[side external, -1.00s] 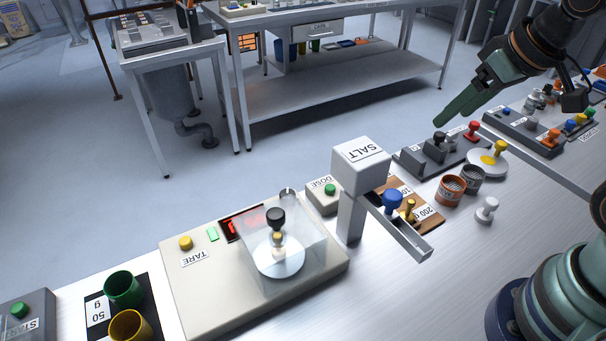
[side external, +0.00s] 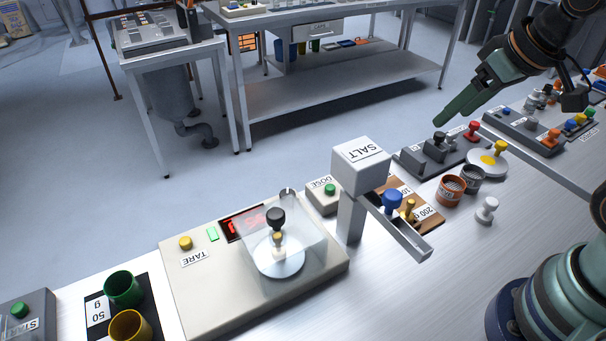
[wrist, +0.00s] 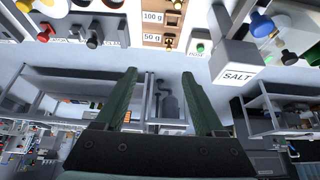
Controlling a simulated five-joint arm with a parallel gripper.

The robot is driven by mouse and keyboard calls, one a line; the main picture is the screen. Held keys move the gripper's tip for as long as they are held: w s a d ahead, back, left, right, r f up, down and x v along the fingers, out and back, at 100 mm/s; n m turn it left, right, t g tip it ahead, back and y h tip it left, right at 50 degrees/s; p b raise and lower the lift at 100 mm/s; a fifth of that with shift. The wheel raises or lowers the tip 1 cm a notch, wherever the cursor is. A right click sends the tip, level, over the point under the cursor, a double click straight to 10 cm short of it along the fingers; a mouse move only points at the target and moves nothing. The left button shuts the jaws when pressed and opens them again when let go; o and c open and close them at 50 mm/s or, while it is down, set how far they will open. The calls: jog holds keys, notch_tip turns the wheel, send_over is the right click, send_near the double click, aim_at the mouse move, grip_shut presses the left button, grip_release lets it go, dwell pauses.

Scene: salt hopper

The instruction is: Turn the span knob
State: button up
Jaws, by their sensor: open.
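A dark grey control box (side external: 408,161) stands beyond the salt hopper in the side view. It carries black knobs (side external: 439,138) and a red knob (side external: 472,129). Their labels are too small to read, so I cannot tell which one is the span knob. In the wrist view the black knobs (wrist: 92,40) and the red knob (wrist: 43,35) show at the top left. My gripper (side external: 442,119) is above and behind the box, apart from the knobs. In the wrist view my gripper (wrist: 159,76) is open, its green fingers apart with nothing between them.
The salt hopper (side external: 361,166) with its chute stands left of the control box. A balance (side external: 190,275) with a clear cover is further left. Two small cups (side external: 449,190), a white peg (side external: 487,209) and a yellow-knobbed dish (side external: 489,163) stand near the box.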

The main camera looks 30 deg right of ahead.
jog(key=n+g, duration=0.6)
jog(key=n, duration=0.9)
send_over(287, 193)
notch_tip(287, 193, down, 8)
jog(key=f, duration=0.1)
notch_tip(287, 193, down, 11)
jog(key=shift+f, duration=0.1)
grip_shut()
